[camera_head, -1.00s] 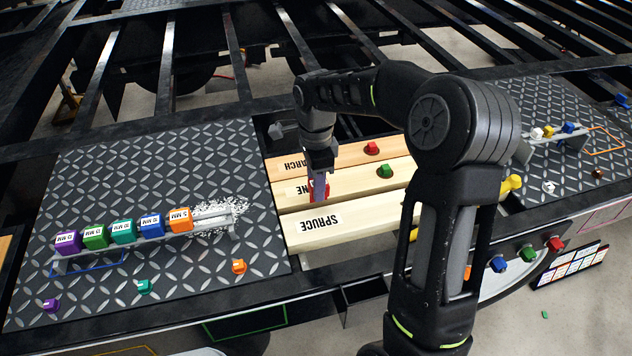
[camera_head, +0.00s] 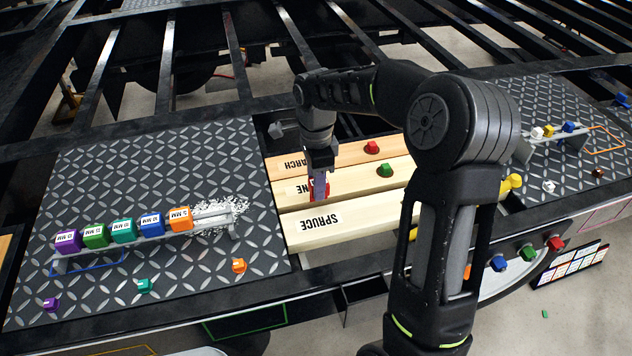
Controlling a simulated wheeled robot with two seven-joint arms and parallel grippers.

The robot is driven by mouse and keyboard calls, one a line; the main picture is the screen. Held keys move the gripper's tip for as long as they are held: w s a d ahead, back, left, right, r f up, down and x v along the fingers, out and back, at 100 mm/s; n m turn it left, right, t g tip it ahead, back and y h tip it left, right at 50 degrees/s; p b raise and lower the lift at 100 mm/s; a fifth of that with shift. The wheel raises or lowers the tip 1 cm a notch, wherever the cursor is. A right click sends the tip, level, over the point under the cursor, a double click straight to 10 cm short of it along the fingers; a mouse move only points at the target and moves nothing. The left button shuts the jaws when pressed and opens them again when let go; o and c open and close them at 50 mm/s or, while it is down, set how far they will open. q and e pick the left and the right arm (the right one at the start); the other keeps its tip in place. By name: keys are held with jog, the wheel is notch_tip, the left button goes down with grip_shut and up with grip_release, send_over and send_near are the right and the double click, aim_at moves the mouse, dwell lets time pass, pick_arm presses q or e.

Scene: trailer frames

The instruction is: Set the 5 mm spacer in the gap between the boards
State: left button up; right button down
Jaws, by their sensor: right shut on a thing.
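My right gripper (camera_head: 319,190) points down and is shut on a red spacer (camera_head: 311,190), mostly hidden by the fingers. It is over the line between the middle board (camera_head: 348,187), whose label is partly covered, and the SPRUCE board (camera_head: 365,212). I cannot tell whether the red spacer is down in the gap or just above it. The LARCH-like board (camera_head: 345,157) lies behind, its label partly hidden. An orange block (camera_head: 180,217), labelled with what looks like 5 MM, is at the right end of a row on the left rack. My left gripper is not in view.
Blue (camera_head: 151,224), teal (camera_head: 123,230), green (camera_head: 95,237) and purple (camera_head: 67,242) blocks share the rack. A red knob (camera_head: 371,147) and a green knob (camera_head: 385,170) stand on the boards. My right arm hides the boards' right ends.

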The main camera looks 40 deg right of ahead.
jog(key=shift+f+b, duration=1.45)
jog(key=shift+f, duration=0.5)
dwell(0.4)
jog(key=c, duration=0.9)
grip_release()
jog(key=shift+o, duration=0.2)
jog(key=shift+r, duration=0.15)
notch_tip(320, 180, up, 8)
jog(key=shift+f+b, duration=0.2)
jog(key=shift+b, duration=0.1)
